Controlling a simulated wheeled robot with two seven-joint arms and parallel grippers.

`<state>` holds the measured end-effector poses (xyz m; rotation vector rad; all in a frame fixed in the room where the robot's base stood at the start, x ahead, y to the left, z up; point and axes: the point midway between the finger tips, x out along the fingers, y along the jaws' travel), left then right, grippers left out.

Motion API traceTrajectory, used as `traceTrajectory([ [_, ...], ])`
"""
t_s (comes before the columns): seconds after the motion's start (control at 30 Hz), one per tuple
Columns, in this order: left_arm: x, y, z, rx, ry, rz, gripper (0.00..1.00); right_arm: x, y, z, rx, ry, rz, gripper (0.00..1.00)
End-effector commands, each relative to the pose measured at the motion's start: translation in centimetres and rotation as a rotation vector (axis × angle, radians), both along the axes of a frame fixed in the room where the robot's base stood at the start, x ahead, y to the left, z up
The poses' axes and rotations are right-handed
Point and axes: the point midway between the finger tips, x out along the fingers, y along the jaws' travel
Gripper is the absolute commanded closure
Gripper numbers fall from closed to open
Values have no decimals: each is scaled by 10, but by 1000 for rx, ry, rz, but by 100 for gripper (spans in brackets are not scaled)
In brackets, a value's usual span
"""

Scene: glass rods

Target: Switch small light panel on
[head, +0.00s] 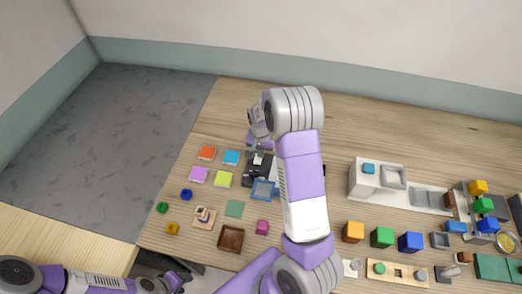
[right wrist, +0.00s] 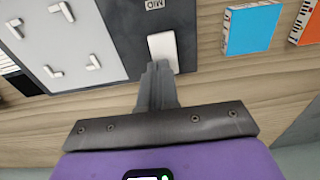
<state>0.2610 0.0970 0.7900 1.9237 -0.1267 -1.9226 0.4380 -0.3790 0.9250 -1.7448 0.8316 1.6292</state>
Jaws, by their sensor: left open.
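The dark grey panel (head: 250,172) stands near the back left of the wooden table, partly hidden by my right arm. In the right wrist view the panel (right wrist: 110,35) bears a white switch piece (right wrist: 163,46) beside a label reading "MID". My right gripper (head: 257,157) is over the panel's back edge. In the right wrist view its fingertips (right wrist: 158,68) are together, with nothing seen between them, right at the white switch piece. I cannot tell whether they touch it. My left gripper (head: 182,270) is open and low at the table's front left edge.
Orange (head: 207,153), blue (head: 231,157), purple (head: 199,175) and lime (head: 223,179) tiles lie left of the panel. A blue tray (head: 264,189) lies before it. Cubes (head: 381,237) and a white unit (head: 365,182) stand to the right. White corner brackets (right wrist: 60,10) sit on the panel.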

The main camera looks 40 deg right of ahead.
Motion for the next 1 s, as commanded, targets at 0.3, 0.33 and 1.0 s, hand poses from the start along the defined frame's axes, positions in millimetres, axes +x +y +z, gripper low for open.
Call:
traceTrajectory([
  [0.3,0,0,0,0,0,0,57,-10,11,-9,23,40,3,100],
  [0.33,0,0,1,0,0,0,57,-10,11,-7,22,40,3,100],
  [1.0,0,0,37,0,0,0,57,-6,7,119,2,-1,1,100],
])
